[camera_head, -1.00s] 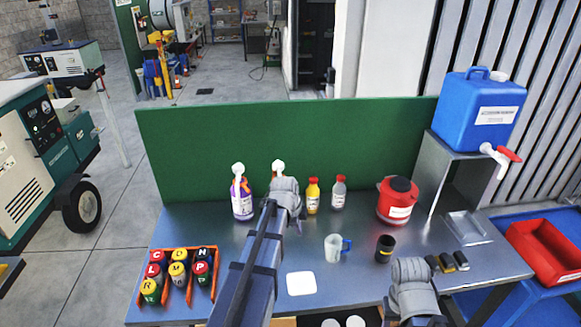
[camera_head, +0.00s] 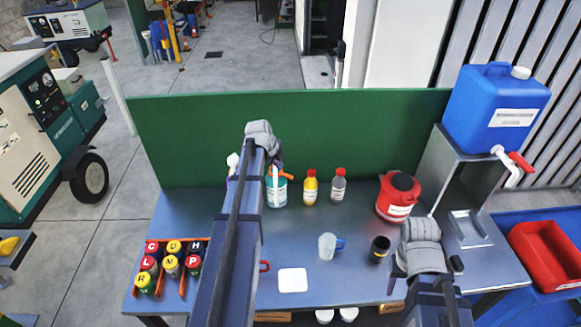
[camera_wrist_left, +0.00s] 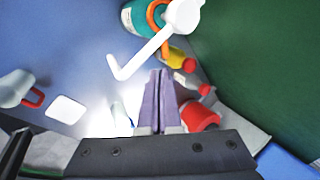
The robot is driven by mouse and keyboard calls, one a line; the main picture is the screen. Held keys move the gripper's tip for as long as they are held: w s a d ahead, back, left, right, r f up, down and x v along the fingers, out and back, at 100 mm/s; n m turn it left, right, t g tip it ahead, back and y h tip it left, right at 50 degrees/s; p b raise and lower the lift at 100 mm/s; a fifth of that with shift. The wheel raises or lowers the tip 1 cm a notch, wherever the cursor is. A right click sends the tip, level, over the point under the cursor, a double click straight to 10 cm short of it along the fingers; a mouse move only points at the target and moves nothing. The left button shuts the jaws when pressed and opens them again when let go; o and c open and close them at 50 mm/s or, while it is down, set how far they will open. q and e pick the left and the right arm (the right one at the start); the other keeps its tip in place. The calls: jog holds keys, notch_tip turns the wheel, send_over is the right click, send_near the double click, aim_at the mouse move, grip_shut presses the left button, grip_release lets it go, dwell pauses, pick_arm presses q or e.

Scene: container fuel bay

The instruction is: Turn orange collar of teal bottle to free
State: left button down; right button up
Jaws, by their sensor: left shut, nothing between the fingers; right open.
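The teal bottle (camera_head: 275,194) stands upright on the bench near the green back panel, partly hidden by my left arm in the head view. Its orange collar (camera_head: 287,175) sits at the neck, below a white spout. In the left wrist view, the bottle (camera_wrist_left: 137,22), orange collar (camera_wrist_left: 152,14) and long white bent spout (camera_wrist_left: 150,52) show at the top, just beyond my fingers. My left gripper (camera_wrist_left: 160,76) is shut and empty, above the bench close to the spout; no contact is visible. My right gripper (camera_head: 400,268) is open and empty by the front right of the bench.
A purple bottle is mostly hidden left of the teal one. Yellow (camera_head: 310,190) and grey (camera_head: 338,188) bottles and a red can (camera_head: 397,198) stand to its right. A clear mug (camera_head: 327,246), black cup (camera_head: 380,248) and white square (camera_head: 292,280) lie nearer. Lettered jars (camera_head: 171,266) stand left.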

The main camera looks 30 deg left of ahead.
pick_arm(q)
jog(key=shift+w, duration=0.25)
jog(key=shift+f, duration=0.15)
jog(key=b+x, duration=0.9)
jog(key=shift+w+f, duration=0.25)
jog(key=shift+f, duration=0.05)
